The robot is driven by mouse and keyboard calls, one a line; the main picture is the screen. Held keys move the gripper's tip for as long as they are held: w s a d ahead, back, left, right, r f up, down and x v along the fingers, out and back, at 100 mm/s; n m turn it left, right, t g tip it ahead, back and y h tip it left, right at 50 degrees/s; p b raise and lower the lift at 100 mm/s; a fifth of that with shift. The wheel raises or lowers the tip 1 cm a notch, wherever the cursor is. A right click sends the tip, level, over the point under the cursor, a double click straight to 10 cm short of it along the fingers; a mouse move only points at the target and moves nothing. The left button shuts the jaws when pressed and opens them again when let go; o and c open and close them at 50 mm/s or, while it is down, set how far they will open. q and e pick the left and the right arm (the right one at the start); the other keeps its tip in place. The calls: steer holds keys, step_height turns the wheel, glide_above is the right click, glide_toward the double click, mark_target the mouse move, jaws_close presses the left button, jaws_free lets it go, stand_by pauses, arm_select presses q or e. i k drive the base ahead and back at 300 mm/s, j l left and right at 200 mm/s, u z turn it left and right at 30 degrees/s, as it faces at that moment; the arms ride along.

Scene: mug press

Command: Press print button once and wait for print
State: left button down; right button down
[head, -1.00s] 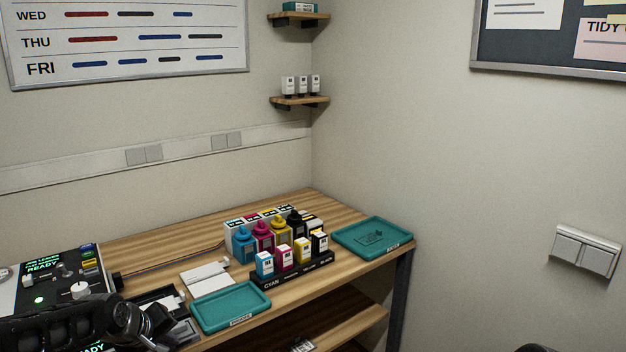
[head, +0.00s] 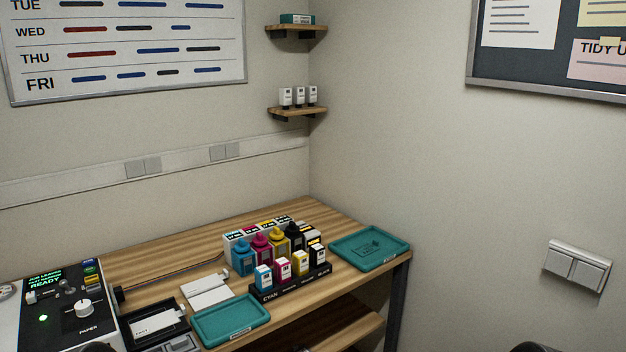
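The black control panel (head: 62,322) of the machine is at the lower left. Its small screen (head: 44,279) shows green text, with READY readable. A round button or lamp (head: 43,318) glows green on the panel. A white knob (head: 84,308) sits above the word PAPER. I cannot tell which control is the print button. Neither gripper shows. Only a dark sliver, perhaps of my arm, shows at the bottom edge on the left, and another dark rounded piece shows at the bottom right.
On the wooden table (head: 170,262), a rack of ink bottles and cartridges (head: 284,287) stands between two teal trays (head: 232,340) (head: 403,242). A black tray with a white card (head: 155,323) lies beside the panel.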

mark_target(91, 270)
steer(key=u, duration=1.35)
